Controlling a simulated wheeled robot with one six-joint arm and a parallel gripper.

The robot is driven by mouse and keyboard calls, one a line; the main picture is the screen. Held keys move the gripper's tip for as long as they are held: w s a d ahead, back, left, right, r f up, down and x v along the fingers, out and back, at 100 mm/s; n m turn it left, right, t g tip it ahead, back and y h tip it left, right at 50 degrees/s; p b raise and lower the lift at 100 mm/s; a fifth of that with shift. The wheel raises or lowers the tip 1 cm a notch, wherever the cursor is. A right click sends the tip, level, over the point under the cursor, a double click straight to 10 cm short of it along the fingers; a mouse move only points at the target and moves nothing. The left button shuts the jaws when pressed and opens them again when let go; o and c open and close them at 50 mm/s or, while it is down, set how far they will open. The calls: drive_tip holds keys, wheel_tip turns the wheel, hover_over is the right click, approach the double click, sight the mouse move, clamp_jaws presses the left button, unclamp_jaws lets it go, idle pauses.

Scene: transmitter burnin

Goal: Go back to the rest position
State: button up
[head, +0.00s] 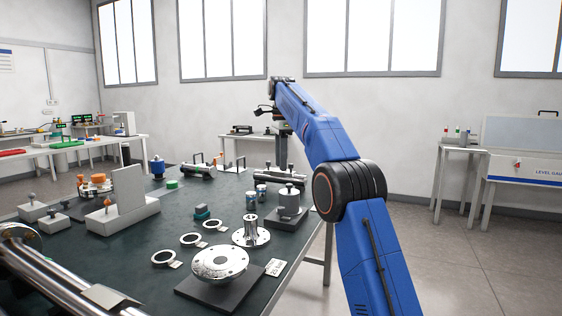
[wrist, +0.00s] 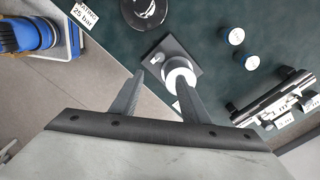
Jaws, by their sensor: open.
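My gripper (head: 281,160) points down from the end of my blue arm, over the far right part of the dark green table (head: 225,285). In the wrist view its two fingers (wrist: 158,92) are spread apart. A grey block with a bright round fitting (wrist: 180,77) shows beyond the fingertips, partly behind the right finger. I see nothing held between the fingers. In the head view, a grey block with a metal cylinder (head: 289,200) stands on the table below the gripper, apart from it.
Two small blue-sided jars (head: 256,194) stand left of the block. A flanged metal piece (head: 250,234), a round flange on a dark plate (head: 219,262) and several rings lie nearer. A "25 bar" card (wrist: 84,15) shows in the wrist view. Open floor lies right of the table.

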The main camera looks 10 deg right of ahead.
drive_tip(key=s+d+f+n+t, duration=0.1)
drive_tip(key=s+d+n, duration=0.3)
drive_tip(key=s, duration=1.1)
drive_tip(key=s+d+n+t, duration=0.15)
drive_tip(key=s+n, duration=0.35)
drive_tip(key=s, duration=0.9)
drive_tip(key=s+d+f+n+t, duration=0.1)
drive_tip(key=s+f+n, duration=0.7)
drive_tip(key=s+f, duration=1.6)
drive_tip(key=s+t, duration=0.1)
drive_tip(key=s, duration=0.3)
drive_tip(key=shift+d+f+n, duration=0.3)
drive_tip(key=shift+d+f, duration=0.05)
drive_tip(key=shift+d, duration=0.05)
